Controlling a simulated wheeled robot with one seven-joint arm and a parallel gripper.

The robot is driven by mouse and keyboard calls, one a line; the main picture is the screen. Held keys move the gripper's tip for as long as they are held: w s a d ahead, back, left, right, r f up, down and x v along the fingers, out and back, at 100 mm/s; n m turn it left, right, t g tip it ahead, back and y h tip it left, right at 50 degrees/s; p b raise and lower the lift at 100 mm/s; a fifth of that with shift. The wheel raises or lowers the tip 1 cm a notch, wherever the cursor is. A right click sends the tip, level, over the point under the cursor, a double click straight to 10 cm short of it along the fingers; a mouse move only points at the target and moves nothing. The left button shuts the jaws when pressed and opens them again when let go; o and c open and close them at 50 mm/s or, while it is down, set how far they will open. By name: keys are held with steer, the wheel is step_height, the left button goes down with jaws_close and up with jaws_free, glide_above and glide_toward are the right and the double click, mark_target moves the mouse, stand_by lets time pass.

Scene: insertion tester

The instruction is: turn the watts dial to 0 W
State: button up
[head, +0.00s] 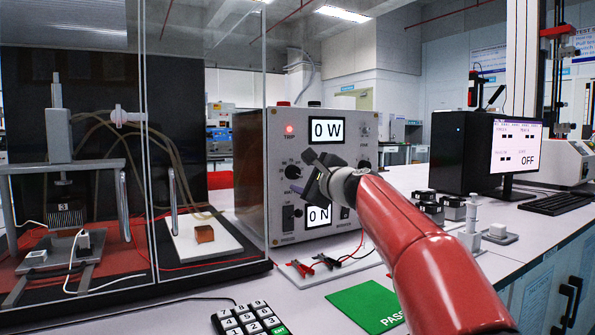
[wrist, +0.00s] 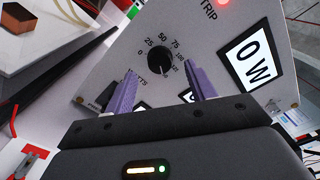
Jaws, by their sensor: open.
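The watts dial (wrist: 160,61) is a black round knob on the grey panel of the tester (head: 252,178), with a scale marked 0 to 100 around it. In the head view the dial (head: 293,171) shows just left of my gripper (head: 310,172). The dial's pointer is too small to read surely.
A red TRIP lamp (head: 289,129) is lit. A lower display (head: 319,216) reads 0 N. A clear-walled test rig (head: 205,130) stands left. Clip leads (head: 325,262), a keypad (head: 248,319) and a green PASS mat (head: 365,304) lie in front. A monitor (head: 515,147) stands right.

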mark_target(296, 173)
steer(key=shift+p+x, duration=0.4)
steer(key=shift+x, duration=1.2)
steer(key=shift+c, duration=0.4)
steer(key=c, duration=0.9)
